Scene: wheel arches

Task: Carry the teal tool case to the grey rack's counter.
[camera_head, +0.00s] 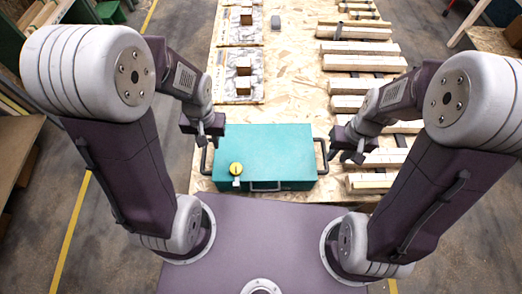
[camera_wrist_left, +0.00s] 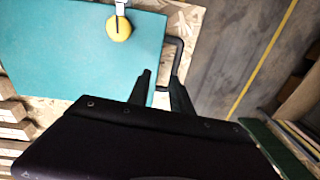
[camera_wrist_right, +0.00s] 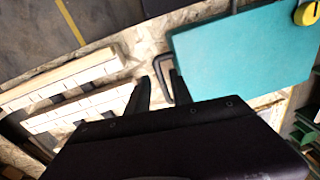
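The teal tool case (camera_head: 275,150) lies flat at the near end of the wooden worktable, with a black handle on each side and one on its near edge. My left gripper (camera_head: 205,140) is at its left handle; in the left wrist view the fingers (camera_wrist_left: 162,78) are apart, by the handle (camera_wrist_left: 181,55). My right gripper (camera_head: 343,150) is at the right handle; in the right wrist view the fingers (camera_wrist_right: 159,78) are apart with the handle (camera_wrist_right: 161,72) between them. Neither is seen closed on a handle. I cannot make out a grey rack.
A yellow round object (camera_head: 236,169) with a pale tab sits on the case's near left part. Wooden strips (camera_head: 360,63) line the worktable's (camera_head: 290,85) right side; small wood blocks (camera_head: 243,66) stand on the left. Grey floor with yellow lines (camera_head: 75,225) runs along the left.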

